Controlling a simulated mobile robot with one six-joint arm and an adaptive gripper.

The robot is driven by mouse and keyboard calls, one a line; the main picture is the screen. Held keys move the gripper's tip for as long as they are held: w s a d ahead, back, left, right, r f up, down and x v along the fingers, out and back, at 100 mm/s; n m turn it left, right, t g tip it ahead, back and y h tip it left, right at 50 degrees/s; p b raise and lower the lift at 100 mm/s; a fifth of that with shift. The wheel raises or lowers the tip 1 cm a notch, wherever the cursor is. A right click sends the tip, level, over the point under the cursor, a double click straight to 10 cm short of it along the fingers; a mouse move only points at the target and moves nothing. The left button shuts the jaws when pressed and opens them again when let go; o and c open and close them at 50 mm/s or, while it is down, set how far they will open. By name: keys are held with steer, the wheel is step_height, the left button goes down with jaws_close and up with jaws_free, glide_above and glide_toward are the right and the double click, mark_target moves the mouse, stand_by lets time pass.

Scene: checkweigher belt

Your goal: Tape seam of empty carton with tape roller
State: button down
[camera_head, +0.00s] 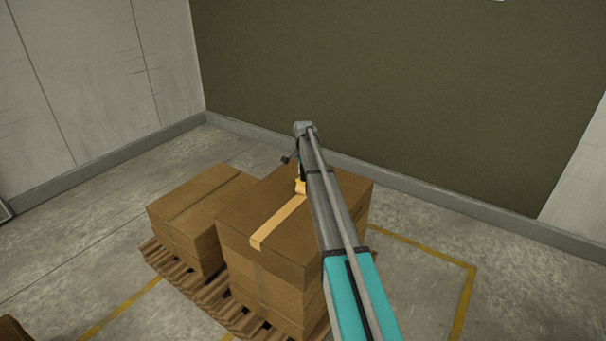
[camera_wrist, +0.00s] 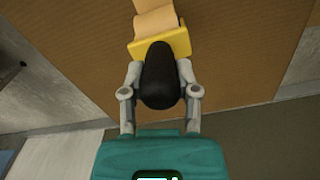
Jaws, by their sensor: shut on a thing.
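The carton (camera_head: 235,227) is brown and closed, and it tops the taller stack in the head view. A pale tape strip (camera_head: 277,222) lies on its top, running from the near edge back to the tape roller (camera_head: 300,186). In the wrist view, the tape roller (camera_wrist: 179,44) has a yellow body and a black handle, with tape leading from it. My gripper (camera_wrist: 158,74) is shut on the black handle, a finger on each side. The roller is over the carton top near its far edge; exact contact is unclear. My arm hides the carton's right part and most of the gripper in the head view.
A lower carton stack (camera_head: 190,205) stands to the left on the same wooden pallet (camera_head: 208,291). Yellow floor lines (camera_head: 466,300) surround the pallet. A dark green wall panel (camera_head: 420,90) rises behind. Bare concrete floor lies to the left and right.

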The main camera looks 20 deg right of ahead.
steer(key=shift+w, duration=0.1)
stand_by(0.3)
steer(key=shift+w+d, duration=0.8)
steer(key=shift+d, duration=0.35)
steer(key=shift+w+d, duration=0.1)
steer(key=shift+w+d, duration=0.75)
steer(key=shift+d, duration=0.3)
steer(key=shift+w+d, duration=0.8)
steer(key=shift+d, duration=0.3)
steer(key=shift+w+d, duration=0.1)
steer(key=shift+d, duration=0.05)
steer(key=shift+w+d, duration=0.8)
steer(key=shift+d, duration=0.3)
